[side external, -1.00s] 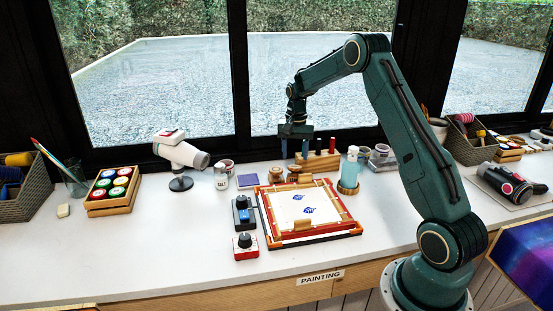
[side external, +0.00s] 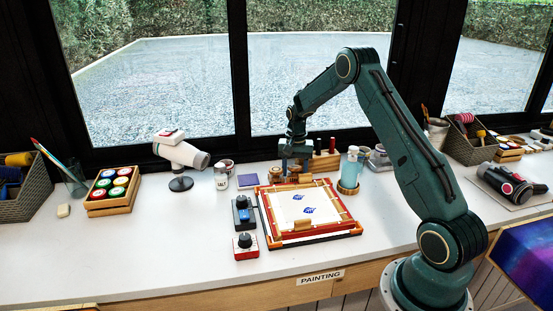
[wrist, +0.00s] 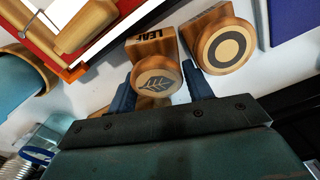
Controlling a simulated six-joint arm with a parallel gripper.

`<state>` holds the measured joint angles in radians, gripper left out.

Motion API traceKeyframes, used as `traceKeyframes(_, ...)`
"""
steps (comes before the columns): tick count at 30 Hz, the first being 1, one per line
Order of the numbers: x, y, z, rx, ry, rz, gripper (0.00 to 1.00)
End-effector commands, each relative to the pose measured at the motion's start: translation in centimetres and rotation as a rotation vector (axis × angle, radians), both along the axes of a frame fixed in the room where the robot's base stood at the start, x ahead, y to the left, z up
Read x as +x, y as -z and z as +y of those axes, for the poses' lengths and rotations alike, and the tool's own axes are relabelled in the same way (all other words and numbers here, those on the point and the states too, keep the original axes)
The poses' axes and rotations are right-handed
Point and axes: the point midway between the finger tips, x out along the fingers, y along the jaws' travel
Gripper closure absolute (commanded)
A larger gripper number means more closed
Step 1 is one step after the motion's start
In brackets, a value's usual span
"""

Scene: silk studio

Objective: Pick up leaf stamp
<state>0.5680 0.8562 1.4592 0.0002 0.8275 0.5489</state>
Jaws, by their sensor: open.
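The leaf stamp (wrist: 157,79) is wooden, with a leaf drawn on its round face and a block marked LEAF behind it. In the wrist view it sits between the fingers of my gripper (wrist: 158,71), which is open. Small gaps seem to show beside the stamp, and I cannot tell whether either finger touches it. In the side view my gripper (side external: 295,173) points down behind the framed silk, low among the small wooden stamps, and partly hides them.
A second stamp with a ring mark (wrist: 223,47) stands close beside the right finger. The red-and-wood frame with white silk (side external: 338,216) lies in front. A wooden rack (side external: 325,161) is just behind my gripper, and a light-blue bottle (side external: 351,168) stands to the right.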

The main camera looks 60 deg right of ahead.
Motion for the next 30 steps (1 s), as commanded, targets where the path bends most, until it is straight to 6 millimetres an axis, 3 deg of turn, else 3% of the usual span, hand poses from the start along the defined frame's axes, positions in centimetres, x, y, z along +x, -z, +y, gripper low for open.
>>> traceKeyframes(17, 0.01, 0.40, 0.00, 0.000, 0.000, -0.001, 0.49)
traceKeyframes(22, 0.02, 0.39, 0.00, 0.000, 0.000, -0.001, 0.78)
traceKeyframes(30, 0.03, 0.33, -0.02, -0.001, 0.000, -0.002, 0.82)
